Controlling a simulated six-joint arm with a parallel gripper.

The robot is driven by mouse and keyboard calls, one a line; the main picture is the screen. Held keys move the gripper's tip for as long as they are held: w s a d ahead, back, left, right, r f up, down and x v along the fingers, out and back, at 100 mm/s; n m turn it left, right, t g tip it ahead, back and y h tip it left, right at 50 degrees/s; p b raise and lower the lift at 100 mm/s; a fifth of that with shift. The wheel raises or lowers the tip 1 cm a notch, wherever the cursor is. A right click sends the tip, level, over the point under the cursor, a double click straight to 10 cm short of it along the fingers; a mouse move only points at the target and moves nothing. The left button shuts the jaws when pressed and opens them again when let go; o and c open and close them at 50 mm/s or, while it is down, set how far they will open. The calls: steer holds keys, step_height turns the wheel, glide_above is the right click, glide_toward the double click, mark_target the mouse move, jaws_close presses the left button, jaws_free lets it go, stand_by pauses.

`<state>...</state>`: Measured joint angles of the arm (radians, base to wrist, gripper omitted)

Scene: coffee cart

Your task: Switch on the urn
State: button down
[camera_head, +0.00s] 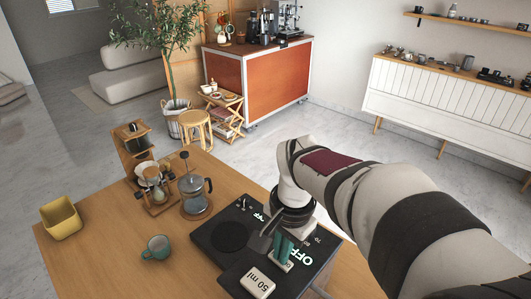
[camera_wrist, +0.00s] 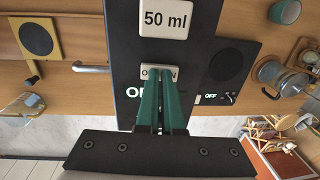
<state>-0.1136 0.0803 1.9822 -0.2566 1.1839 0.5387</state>
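A black flat-topped unit with a big white OFF readout stands at the table's front right; its dark top (camera_head: 212,262) also shows in the wrist view (camera_wrist: 122,60). No separate urn body can be made out. A small pale switch plate (camera_wrist: 149,70) lettered O and N lies on the black surface, partly hidden by my fingertips. My gripper (camera_wrist: 163,70) has its teal fingers together, with nothing seen between them. In the head view my gripper (camera_head: 282,262) points down over the unit beside the OFF readout. Whether the tips touch the plate I cannot tell.
A white 50 ml plate (camera_head: 257,282) lies close to my gripper. A round dark plate (camera_head: 230,236) and a small knob (camera_head: 243,203) with another OFF label are nearby. A french press (camera_head: 195,194), a teal mug (camera_head: 157,248) and a yellow bin (camera_head: 61,219) stand left on the wooden table.

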steer(key=shift+s+d+f, duration=0.15)
steer(key=shift+s, duration=0.15)
step_height(320, 180, up, 14)
steer(key=shift+s+d, duration=0.35)
steer(key=shift+d, duration=0.1)
glide_toward(288, 263)
steer(key=f, duration=0.2)
steer(key=w+a+f, duration=0.1)
steer(key=f, duration=0.1)
steer(key=w+a+f, duration=0.1)
steer(key=f, duration=0.1)
steer(key=shift+w+a+f, duration=0.1)
steer(key=shift+a+f, duration=0.05)
steer(key=shift+f, duration=0.1)
stand_by(0.4)
